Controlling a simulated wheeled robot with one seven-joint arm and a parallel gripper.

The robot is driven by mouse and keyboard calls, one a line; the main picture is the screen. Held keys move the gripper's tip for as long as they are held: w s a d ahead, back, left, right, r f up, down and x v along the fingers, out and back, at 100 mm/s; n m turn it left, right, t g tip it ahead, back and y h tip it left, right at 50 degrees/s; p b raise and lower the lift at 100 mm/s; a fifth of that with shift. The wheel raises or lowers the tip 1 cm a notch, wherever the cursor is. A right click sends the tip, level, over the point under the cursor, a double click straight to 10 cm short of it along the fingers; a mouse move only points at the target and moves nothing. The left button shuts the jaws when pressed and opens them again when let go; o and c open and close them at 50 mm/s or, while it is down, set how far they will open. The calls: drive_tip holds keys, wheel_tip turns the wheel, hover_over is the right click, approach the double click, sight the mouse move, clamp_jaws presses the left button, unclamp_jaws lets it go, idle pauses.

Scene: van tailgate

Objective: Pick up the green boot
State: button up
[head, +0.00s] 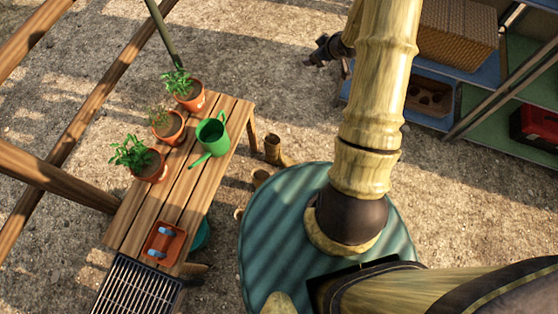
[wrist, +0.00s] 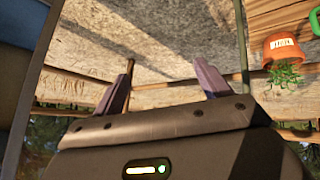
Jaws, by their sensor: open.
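I cannot make out a green boot in either view. My gripper (wrist: 163,85) is open in the wrist view, with its two fingers wide apart and nothing between them. In the head view my gripper (head: 322,50) is a small dark shape beyond my arm, above the gravel and left of the shelves. A teal thing (head: 201,235) shows partly from under the wooden table's right edge; most of it is hidden, and I cannot tell what it is.
A wooden table (head: 190,185) at left bears potted plants (head: 184,90), a green watering can (head: 211,135) and an orange tray (head: 163,243). Shelves (head: 480,80) at upper right hold a wicker basket (head: 455,35) and a red box (head: 538,125). Open gravel lies between.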

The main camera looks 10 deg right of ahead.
wheel_tip(320, 180, down, 17)
drive_tip(key=d+n+t+y+b, duration=0.1)
drive_tip(key=d+n+y+b, duration=0.15)
drive_tip(key=b, duration=0.45)
drive_tip(key=n+t+y+b, duration=0.2)
drive_tip(key=y+b, duration=0.8)
drive_tip(key=b, duration=1)
approach(281, 150)
drive_tip(key=v, duration=0.5)
drive_tip(key=shift+a+r, duration=0.15)
drive_tip(key=b+x, duration=0.3)
drive_tip(key=x, duration=0.8)
drive_tip(key=shift+a+b, duration=0.15)
drive_tip(key=shift+b, duration=0.15)
drive_tip(key=shift+w+a+r, duration=0.15)
drive_tip(key=shift+w+a, duration=0.2)
